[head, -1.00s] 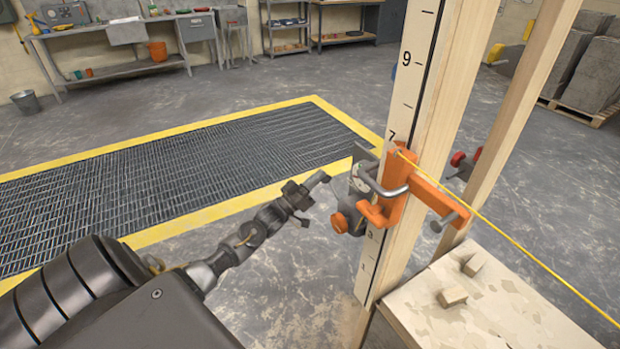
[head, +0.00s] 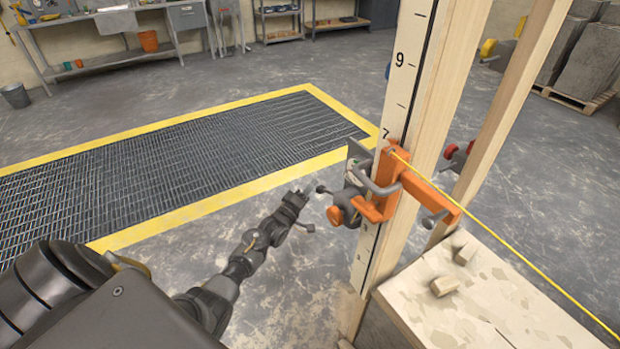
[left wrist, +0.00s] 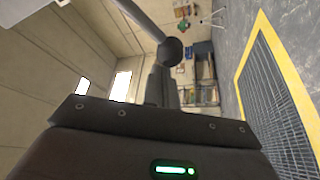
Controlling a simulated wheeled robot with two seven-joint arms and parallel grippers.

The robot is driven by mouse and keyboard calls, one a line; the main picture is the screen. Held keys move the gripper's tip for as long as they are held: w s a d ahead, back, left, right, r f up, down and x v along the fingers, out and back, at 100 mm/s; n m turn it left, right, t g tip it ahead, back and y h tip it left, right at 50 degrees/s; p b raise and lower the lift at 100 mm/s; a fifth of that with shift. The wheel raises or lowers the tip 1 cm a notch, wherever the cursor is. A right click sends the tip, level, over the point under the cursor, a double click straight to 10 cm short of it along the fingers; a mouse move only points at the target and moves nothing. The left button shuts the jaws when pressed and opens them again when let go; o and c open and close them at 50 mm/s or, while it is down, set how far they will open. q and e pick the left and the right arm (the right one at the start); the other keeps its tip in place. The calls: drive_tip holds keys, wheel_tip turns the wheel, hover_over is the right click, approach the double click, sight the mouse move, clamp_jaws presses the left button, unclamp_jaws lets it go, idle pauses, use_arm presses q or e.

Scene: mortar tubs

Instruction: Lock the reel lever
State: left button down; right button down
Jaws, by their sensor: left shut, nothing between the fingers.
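The grey reel (head: 350,202) is clamped low on the wooden post by an orange bracket (head: 392,190). An orange knob (head: 334,215) is on its left side. A short lever with a dark round end (head: 321,188) sticks out to the left of the reel. My left gripper (head: 303,196) is shut and empty, just left of this dark end, with a small gap seen between them. In the left wrist view a grey bar ending in a dark round knob (left wrist: 172,50) is just beyond my fingers (left wrist: 160,85). Whether the lever is locked cannot be told. My right gripper is not in view.
A yellow line (head: 510,240) runs from the bracket to the lower right. A pale board (head: 500,300) with two small wooden blocks is right of the post. A second post (head: 505,110) stands behind.

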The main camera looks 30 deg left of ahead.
use_arm(q)
drive_tip(key=shift+s+d+f+n+g+y+p, duration=0.1)
drive_tip(key=shift+d+f+n+g+y+p, duration=0.1)
drive_tip(key=shift+f+n+p, duration=0.25)
drive_tip(key=shift+s+d+f+n+g+y+p, duration=0.1)
drive_tip(key=shift+f+n+g+y, duration=0.2)
drive_tip(key=shift+n, duration=0.35)
drive_tip(key=shift+f, duration=0.1)
drive_tip(key=shift+a, duration=0.1)
drive_tip(key=w+a+r, duration=0.1)
drive_tip(key=a, duration=0.3)
drive_tip(key=s+f, duration=0.1)
drive_tip(key=s, duration=0.8)
drive_tip(key=shift+s, duration=0.3)
